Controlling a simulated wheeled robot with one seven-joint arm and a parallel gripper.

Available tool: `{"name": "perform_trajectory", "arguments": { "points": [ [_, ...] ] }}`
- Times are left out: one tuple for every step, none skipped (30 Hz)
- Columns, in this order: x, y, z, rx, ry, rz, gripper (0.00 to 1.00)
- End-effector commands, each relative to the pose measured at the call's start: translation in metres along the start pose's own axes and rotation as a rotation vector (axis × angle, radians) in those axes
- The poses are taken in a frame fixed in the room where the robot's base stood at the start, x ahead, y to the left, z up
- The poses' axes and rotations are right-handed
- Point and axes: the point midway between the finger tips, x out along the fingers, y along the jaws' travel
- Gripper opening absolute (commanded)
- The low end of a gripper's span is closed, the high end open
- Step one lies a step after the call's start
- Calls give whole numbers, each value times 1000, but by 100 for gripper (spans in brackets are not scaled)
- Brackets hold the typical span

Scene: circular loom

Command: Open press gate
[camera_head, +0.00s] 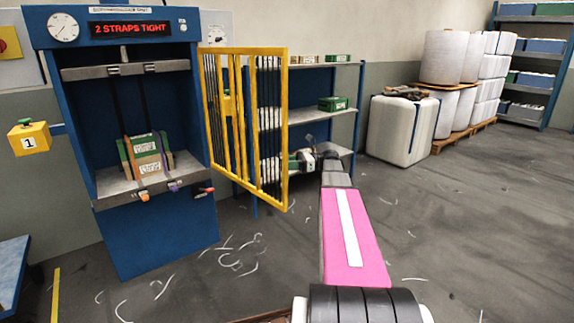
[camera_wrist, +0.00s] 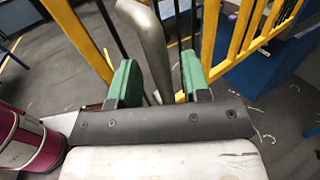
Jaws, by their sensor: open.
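The yellow barred press gate (camera_head: 282,130) stands swung out at the right side of the blue press (camera_head: 160,240), leaving the press front uncovered. In the wrist view, yellow gate bars (camera_wrist: 80,40) show on both sides. My gripper (camera_head: 304,158) is at the gate's outer edge, about mid-height. In the wrist view, the green fingers of my gripper (camera_wrist: 158,78) are apart, with a grey curved handle (camera_wrist: 150,42) between them. I cannot tell whether either finger touches it.
The press chamber holds a green-and-tan bundle (camera_head: 148,160) with straps. Its display (camera_head: 130,29) reads "2 STRAPS TIGHT". Blue shelving (camera_head: 355,110) stands behind the gate. A white wrapped bale (camera_head: 395,130) stands to the right. Floor at right is mostly open, with white strap scraps.

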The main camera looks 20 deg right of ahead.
Motion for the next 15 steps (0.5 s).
{"name": "perform_trajectory", "arguments": {
  "points": [
    [-10,-1,0,0,0,-2,43],
    [-16,-1,0,0,0,-2,43],
    [-23,-2,0,0,0,-3,43],
    [-29,-2,0,0,0,-3,43],
    [-35,-1,0,0,0,-2,43],
    [-43,-1,0,0,0,-3,43],
    [-49,-1,0,0,0,-3,43],
    [-54,-1,0,0,0,-2,43],
    [-61,-1,0,0,0,-1,43],
    [-66,-1,0,0,0,-2,43],
    [-71,-1,0,0,1,-2,43],
    [-76,-1,0,0,1,-1,43],
    [-80,-1,0,0,1,-1,43],
    [-83,0,0,0,1,0,43],
    [-87,0,0,0,1,0,43]
  ]
}}
